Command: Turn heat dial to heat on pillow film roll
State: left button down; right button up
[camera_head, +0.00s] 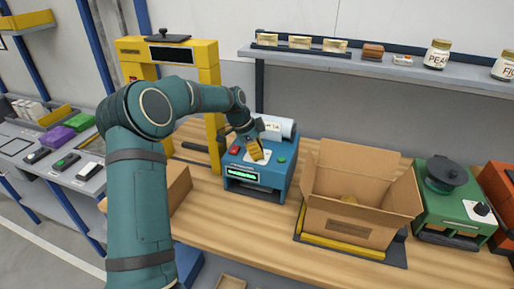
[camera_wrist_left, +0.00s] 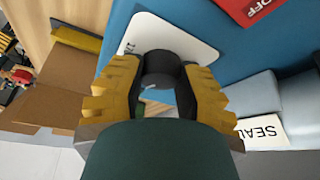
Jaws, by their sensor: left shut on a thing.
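The blue machine (camera_head: 256,191) stands on the wooden bench with a pale film roll (camera_head: 287,126) at its back. A red OFF switch (camera_wrist_left: 243,8) is on its top, and a green button (camera_head: 281,160) shows at the right. The black heat dial (camera_wrist_left: 160,70) sits on a white plate (camera_wrist_left: 180,38); its marks are mostly covered. My left gripper (camera_head: 256,150) comes down onto the machine's top. In the left wrist view, its yellow fingers (camera_wrist_left: 160,78) are shut on the dial from both sides. The gripper hides the dial in the head view. My right gripper is not in view.
An open cardboard box (camera_head: 352,205) stands right of the machine, with a green machine (camera_head: 455,207) farther right. A yellow frame (camera_head: 210,95) stands behind my left arm. A shelf (camera_head: 390,77) with jars runs along the back.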

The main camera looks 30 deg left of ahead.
pick_arm(q)
jog(key=shift+f+m, duration=0.1)
jog(key=shift+m, duration=0.4)
jog(key=shift+d+g, duration=0.1)
jog(key=shift+g, duration=0.2)
jog(key=c, duration=0.6)
grip_release()
jog(key=shift+o, duration=0.2)
jog(key=shift+a+r, duration=0.25)
jog(key=shift+r, duration=0.2)
jog(key=v, duration=1.1)
jog(key=shift+s+r+p, duration=0.1)
jog(key=shift+p, duration=0.2)
